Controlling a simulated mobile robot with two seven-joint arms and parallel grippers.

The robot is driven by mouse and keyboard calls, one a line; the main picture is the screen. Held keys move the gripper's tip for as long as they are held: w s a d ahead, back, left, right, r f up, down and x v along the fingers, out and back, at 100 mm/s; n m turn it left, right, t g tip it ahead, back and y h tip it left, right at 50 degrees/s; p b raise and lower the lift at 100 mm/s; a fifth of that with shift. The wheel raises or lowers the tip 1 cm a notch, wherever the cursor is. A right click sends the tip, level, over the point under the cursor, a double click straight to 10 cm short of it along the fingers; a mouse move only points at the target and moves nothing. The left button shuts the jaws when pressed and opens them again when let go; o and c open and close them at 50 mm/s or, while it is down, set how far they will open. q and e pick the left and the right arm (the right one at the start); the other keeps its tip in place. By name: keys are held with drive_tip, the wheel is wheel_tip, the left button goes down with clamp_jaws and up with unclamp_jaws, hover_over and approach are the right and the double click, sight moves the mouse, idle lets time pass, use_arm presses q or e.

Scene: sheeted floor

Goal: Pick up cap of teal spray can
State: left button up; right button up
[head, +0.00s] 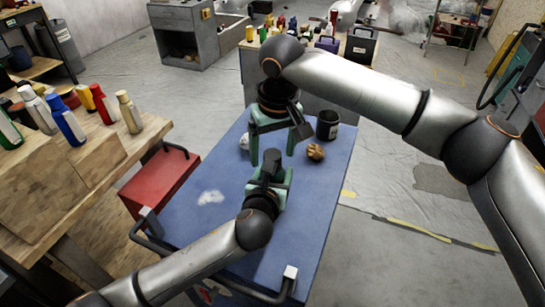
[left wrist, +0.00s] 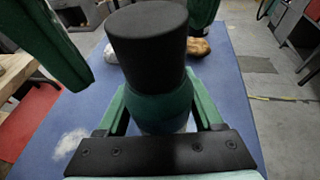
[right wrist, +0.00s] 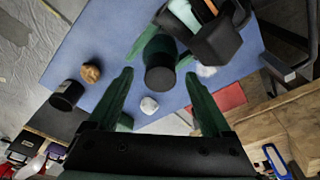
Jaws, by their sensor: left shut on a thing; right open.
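The teal spray can (left wrist: 160,108) is upright in the left wrist view, its black cap (left wrist: 146,42) on top. The cap also shows in the right wrist view (right wrist: 160,77). My left gripper (head: 268,180) is shut around the can's teal body, below the cap, above the blue cart. My right gripper (head: 273,157) is open, with its fingers on either side of the cap in the wrist views. The fingers look apart from the cap. In the head view the grippers mostly hide the can.
The blue cart top (head: 325,195) holds a black cup (head: 327,125), a brown crumpled lump (head: 315,151) and a white lump (head: 244,141). A wooden bench with several bottles (head: 67,122) stands at the left, above a red box (head: 155,185). The cart's right front is clear.

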drive_tip(key=shift+w+f, duration=0.1)
drive_tip(key=shift+f, duration=0.5)
clamp_jaws()
idle(0.3)
